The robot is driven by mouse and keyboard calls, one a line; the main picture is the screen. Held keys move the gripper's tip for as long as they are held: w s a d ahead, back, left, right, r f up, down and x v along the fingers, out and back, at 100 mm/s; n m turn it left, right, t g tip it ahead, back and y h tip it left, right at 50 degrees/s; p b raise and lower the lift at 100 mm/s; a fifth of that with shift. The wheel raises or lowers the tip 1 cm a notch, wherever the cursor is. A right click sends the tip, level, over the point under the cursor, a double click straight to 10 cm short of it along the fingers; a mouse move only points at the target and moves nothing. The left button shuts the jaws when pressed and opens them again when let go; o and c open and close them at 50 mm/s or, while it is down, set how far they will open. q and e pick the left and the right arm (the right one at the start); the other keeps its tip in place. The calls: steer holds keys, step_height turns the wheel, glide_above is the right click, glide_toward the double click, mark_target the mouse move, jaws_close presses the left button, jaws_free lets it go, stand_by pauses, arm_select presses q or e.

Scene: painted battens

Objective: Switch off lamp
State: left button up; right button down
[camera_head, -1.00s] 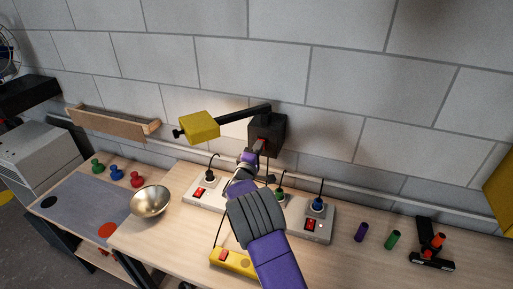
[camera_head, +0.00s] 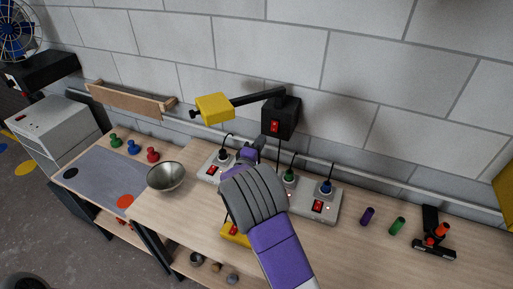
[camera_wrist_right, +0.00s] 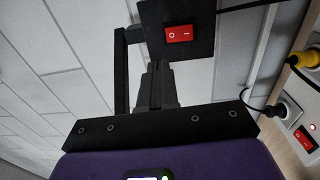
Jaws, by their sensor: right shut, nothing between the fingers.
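The lamp has a yellow head (camera_head: 214,107) on a black arm (camera_head: 258,97), joined to a black wall box (camera_head: 282,117). A red rocker switch (camera_head: 274,126) is on the front of the box; it also shows in the right wrist view (camera_wrist_right: 179,34). I cannot tell whether the lamp is lit. My right gripper (camera_head: 260,143) is shut and empty, just below and left of the switch and apart from it. Its closed fingers (camera_wrist_right: 157,80) point toward the box in the right wrist view. My left gripper is out of view.
White power strips (camera_head: 329,206) with plugs and red switches lie below the box, partly behind my right arm. A metal bowl (camera_head: 166,177) stands left. Purple (camera_head: 367,215) and green (camera_head: 397,226) cylinders stand right.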

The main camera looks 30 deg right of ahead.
steer(key=v, duration=0.3)
steer(key=shift+s+a+r, duration=0.25)
steer(key=shift+r, duration=0.1)
